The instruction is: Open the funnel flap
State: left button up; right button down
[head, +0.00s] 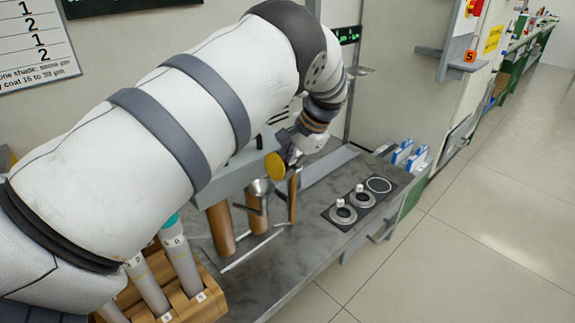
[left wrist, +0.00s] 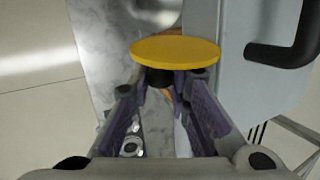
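A round yellow disc (head: 275,166) shows beside a small grey metal funnel (head: 261,187) in the head view; I cannot tell for certain whether the disc is the funnel flap. My left gripper (head: 288,158) is right at the disc, partly hidden by its wrist. In the left wrist view the disc (left wrist: 175,50) lies across the fingertips, with a short dark piece under it between the fingers. The left fingers (left wrist: 163,84) stand apart, and I see no clear grip. My right gripper is in neither view.
Brown rods (head: 221,228) stand near the funnel. A wooden block (head: 207,297) with grey tubes is at the front left. A dark plate (head: 361,203) with round rings lies on the grey worktop (head: 315,262). A black handle (left wrist: 290,50) is close by on the right in the wrist view.

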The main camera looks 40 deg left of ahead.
pick_arm(q)
jog(key=o, duration=0.4)
jog(key=shift+s+a+f, duration=0.1)
jog(key=shift+f, duration=0.1)
jog(key=v, duration=1.2)
jog(key=shift+r, duration=0.1)
